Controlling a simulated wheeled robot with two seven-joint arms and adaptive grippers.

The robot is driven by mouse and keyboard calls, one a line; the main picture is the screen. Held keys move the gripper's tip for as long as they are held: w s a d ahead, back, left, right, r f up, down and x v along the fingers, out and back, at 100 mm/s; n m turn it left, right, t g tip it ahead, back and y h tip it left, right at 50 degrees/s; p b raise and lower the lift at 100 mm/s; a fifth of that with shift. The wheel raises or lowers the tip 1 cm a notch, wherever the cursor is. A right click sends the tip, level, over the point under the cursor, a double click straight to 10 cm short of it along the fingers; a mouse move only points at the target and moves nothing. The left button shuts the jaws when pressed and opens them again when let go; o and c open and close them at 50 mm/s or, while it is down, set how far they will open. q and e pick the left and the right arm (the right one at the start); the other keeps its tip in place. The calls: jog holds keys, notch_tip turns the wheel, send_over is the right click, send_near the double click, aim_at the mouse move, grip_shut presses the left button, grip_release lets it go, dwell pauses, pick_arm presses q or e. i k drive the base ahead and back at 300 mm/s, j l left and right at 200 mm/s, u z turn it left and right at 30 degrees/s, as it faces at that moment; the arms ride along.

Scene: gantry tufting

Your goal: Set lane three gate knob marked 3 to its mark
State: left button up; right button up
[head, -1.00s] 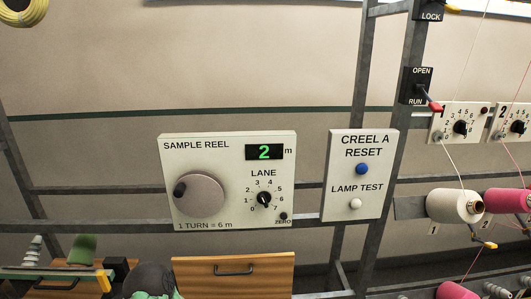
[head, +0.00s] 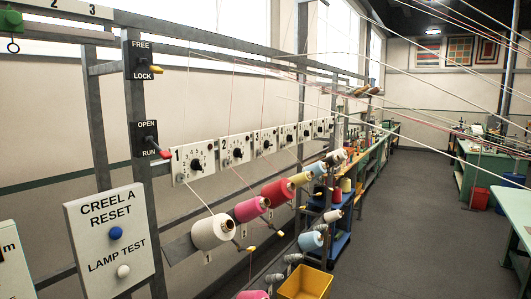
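The lane three gate plate marked 3 (head: 258,136) is a small white panel on the creel rail, third in a row of numbered plates. Its black knob (head: 266,144) sits at the panel's middle with a dial around it. The knob is too small to read its pointer or its mark. Plate 1 (head: 180,155) and plate 2 (head: 227,142), with like black knobs, stand nearer to its left. Neither of my grippers shows in the head view.
A creel reset panel (head: 76,222) stands at the near left. FREE/LOCK (head: 139,60) and OPEN/RUN (head: 145,137) levers are on the post. Yarn cones, including a white one (head: 212,232), jut out below the plates. A yellow bin (head: 304,284) stands below. Open floor (head: 400,230) lies right.

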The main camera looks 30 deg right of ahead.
aim_at(267, 144)
jog(key=z, duration=1.1)
jog(key=i+l+u, duration=0.1)
jog(key=i+l, duration=0.15)
jog(key=l, duration=0.15)
jog(key=i+l+u, duration=0.1)
jog(key=i+l, duration=0.15)
jog(key=l, duration=0.15)
